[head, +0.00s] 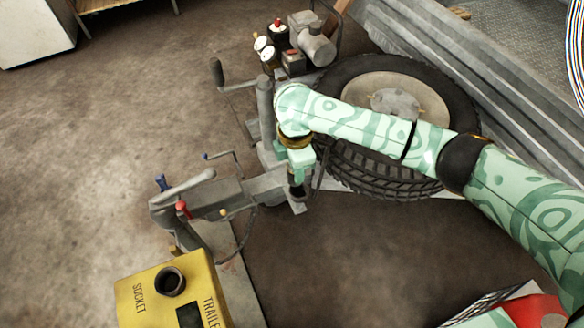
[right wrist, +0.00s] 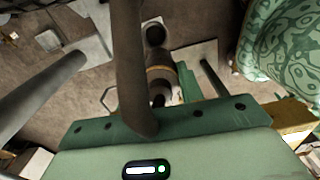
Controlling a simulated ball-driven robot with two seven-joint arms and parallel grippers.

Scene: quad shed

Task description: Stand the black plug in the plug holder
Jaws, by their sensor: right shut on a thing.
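My right gripper (head: 297,178) reaches in from the right, points down beside the grey drawbar and is shut on the black plug (head: 297,189), of which only a small dark part shows below the fingers. In the right wrist view the plug (right wrist: 161,88) lies beyond the gripper's green body, partly hidden by a thick dark cable. A small grey cup with a dark round opening (right wrist: 155,32), which looks like the plug holder, shows just beyond the plug's far end. I cannot tell whether they touch. My left gripper is not in view.
A tyre (head: 345,165) lies behind my right forearm. The drawbar (head: 235,195) has a coupling with red and blue handles and an upright post with a crank. A yellow box (head: 135,310) marked SOCKET stands at the front. The floor at left is clear.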

